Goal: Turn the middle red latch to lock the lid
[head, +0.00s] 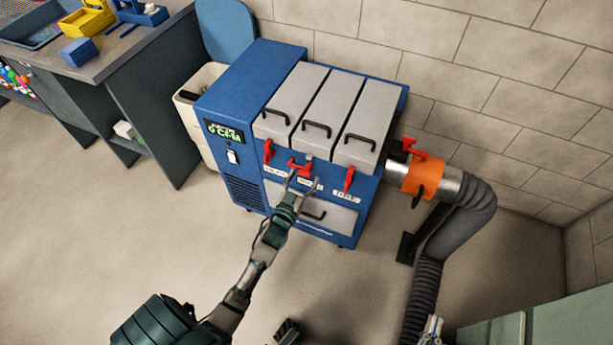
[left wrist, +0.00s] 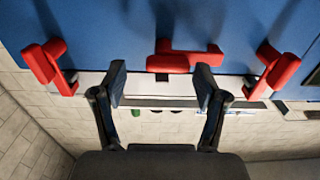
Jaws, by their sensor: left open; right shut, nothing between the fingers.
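The middle red latch (head: 299,167) is on the blue machine's front, below the middle grey lid (head: 326,108). Its handle lies sideways, while the left red latch (head: 267,150) and right red latch (head: 349,179) hang downward. My left gripper (head: 303,184) is open just in front of and below the middle latch. In the left wrist view, the middle latch (left wrist: 185,61) lies beyond the fingertips (left wrist: 162,82), with part of it close to one finger. I see no clear contact. My right gripper (head: 433,328) is shut at the bottom edge, only partly in view.
The blue machine (head: 228,95) stands by the brick wall. An orange collar (head: 419,178) and grey hose (head: 445,240) run from its right side. A workbench (head: 110,60) with tools stands at the left.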

